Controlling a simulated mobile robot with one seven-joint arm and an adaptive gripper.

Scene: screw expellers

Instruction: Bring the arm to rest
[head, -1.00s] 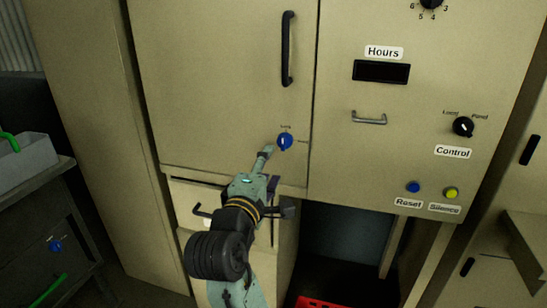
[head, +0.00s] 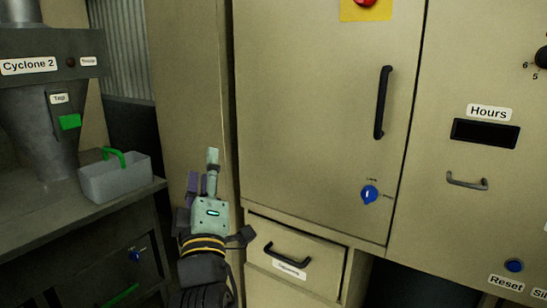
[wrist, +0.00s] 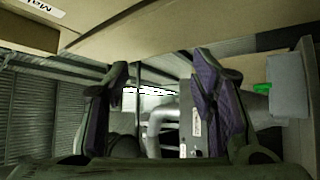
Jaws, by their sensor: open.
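My gripper (head: 203,180) is in front of the beige cabinet side, left of the cabinet door, with its fingers pointing up and away. In the wrist view my gripper (wrist: 160,105) has its two dark, purple-padded fingers wide apart, with nothing between them. The gripper is clear of the blue lock knob (head: 369,194) on the cabinet door (head: 310,110), which stands to its right. The door looks closed. Whether the fingers touch the cabinet side cannot be told.
A drawer with a black handle (head: 287,255) lies right of and below the gripper. At left, a bench (head: 55,224) holds a grey bin with a green handle (head: 115,178) and the Cyclone 2 unit (head: 45,105). A door handle (head: 383,102) sticks out at right.

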